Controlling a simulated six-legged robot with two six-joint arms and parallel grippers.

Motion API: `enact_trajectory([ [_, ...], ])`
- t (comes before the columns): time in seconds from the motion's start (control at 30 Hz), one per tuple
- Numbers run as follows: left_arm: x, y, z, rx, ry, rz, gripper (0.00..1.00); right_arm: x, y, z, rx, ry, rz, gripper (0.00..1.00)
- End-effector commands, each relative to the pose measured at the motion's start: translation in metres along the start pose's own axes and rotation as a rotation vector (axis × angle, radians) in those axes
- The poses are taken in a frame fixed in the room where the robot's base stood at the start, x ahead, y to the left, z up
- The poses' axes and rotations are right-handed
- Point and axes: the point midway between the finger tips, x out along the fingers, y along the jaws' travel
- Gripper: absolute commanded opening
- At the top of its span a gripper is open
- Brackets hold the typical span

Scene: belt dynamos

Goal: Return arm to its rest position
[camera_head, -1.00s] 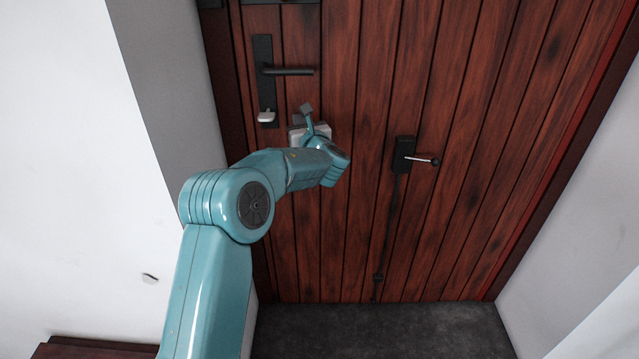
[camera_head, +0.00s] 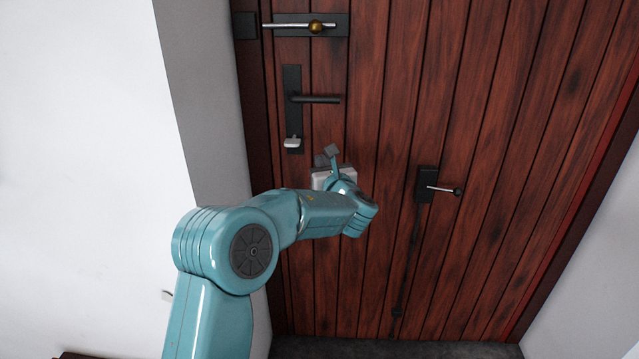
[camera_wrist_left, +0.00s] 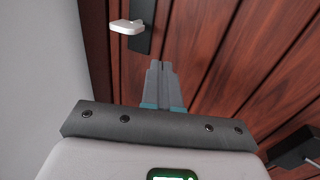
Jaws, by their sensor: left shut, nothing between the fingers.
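My left arm (camera_head: 255,245) reaches in from the lower left toward the wooden door (camera_head: 400,120). My left gripper (camera_head: 328,156) is just below and to the right of the white thumb-turn, partly hidden by my own wrist. In the left wrist view the left gripper (camera_wrist_left: 160,70) shows its grey fingers together and empty, pointing at the door. The white thumb-turn (camera_head: 292,142) sits under the black lever handle (camera_head: 315,98) and also shows in the wrist view (camera_wrist_left: 127,27), apart from the fingers. My right gripper is not in view.
A slide bolt (camera_head: 300,26) with a brass knob is at the door's top left. A black latch with a silver lever (camera_head: 425,185) is right of my wrist, with a rod running down below it. A white wall (camera_head: 80,150) stands at left.

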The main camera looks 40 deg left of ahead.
Motion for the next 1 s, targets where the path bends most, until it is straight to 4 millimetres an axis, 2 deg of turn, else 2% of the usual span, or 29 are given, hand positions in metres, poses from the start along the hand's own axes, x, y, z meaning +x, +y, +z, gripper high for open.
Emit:
enact_trajectory([
  [0.1,-0.022,0.008,-0.003,-0.001,0.000,-0.002,0.00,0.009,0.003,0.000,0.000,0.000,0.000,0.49],
  [0.3,-0.049,0.018,-0.002,0.000,0.001,-0.001,0.00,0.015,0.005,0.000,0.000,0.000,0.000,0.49],
  [0.57,-0.057,0.022,-0.001,0.001,0.000,0.001,0.00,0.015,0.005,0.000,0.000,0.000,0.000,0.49],
  [0.67,-0.058,0.021,-0.008,-0.002,0.019,-0.002,0.00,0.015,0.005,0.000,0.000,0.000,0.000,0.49],
  [0.77,-0.063,0.017,-0.041,-0.022,0.121,-0.015,0.00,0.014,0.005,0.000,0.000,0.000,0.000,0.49],
  [0.87,-0.079,0.010,-0.107,-0.073,0.326,-0.024,0.00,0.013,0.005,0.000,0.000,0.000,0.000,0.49],
  [0.9,-0.091,0.008,-0.138,-0.103,0.428,-0.020,0.00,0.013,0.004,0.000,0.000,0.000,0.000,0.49],
  [0.97,-0.113,0.007,-0.185,-0.154,0.586,0.000,0.00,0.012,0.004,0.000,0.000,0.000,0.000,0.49],
  [1.0,-0.130,0.007,-0.215,-0.192,0.691,0.022,0.00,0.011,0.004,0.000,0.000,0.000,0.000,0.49],
])
